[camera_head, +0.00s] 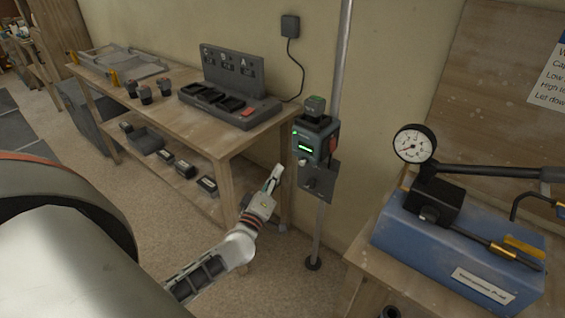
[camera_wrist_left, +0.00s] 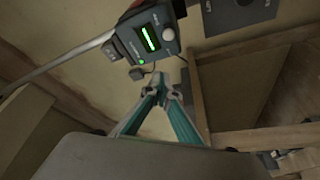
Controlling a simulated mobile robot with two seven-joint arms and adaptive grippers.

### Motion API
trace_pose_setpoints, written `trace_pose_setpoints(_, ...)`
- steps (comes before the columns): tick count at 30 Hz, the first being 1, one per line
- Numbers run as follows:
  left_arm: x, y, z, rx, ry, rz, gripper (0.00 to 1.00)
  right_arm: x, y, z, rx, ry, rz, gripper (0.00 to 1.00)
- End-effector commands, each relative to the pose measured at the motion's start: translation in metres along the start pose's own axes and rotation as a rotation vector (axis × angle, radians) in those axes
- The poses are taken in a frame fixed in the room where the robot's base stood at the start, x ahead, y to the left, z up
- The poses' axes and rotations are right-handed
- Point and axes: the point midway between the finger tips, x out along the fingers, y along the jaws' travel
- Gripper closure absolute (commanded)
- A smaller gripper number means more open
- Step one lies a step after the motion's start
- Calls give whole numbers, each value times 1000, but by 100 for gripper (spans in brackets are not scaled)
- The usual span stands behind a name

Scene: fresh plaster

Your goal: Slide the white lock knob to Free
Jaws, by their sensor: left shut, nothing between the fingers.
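The grey-green device (camera_head: 309,138) with a lit green display is mounted on a metal pole. In the left wrist view its face (camera_wrist_left: 145,50) is near the top, and a small round white knob (camera_wrist_left: 169,34) sits beside the display. This looks like the lock knob; its markings are too small to read. My left gripper (camera_head: 277,172) is shut and empty, just left of and below the device. In the left wrist view its fingertips (camera_wrist_left: 158,80) are together and appear apart from the knob. My right gripper is out of view.
A wooden workbench (camera_head: 215,130) with a charger dock stands left. At right, a blue pump (camera_head: 455,255) with a gauge (camera_head: 414,143) rests on another table.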

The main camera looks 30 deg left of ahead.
Motion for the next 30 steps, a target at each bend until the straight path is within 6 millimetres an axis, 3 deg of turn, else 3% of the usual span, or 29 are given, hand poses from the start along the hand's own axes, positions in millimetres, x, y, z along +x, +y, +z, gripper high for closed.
trace_pose_setpoints(6, -16, 0, 0, 0, -1, 0, 100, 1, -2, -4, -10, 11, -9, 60)
trace_pose_setpoints(24, -18, 0, 1, 2, -3, 1, 100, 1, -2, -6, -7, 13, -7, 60)
trace_pose_setpoints(27, -26, 2, 13, 39, -38, 7, 100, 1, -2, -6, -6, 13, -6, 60)
trace_pose_setpoints(30, -51, 3, 45, 144, -136, 22, 100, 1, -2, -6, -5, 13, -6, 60)
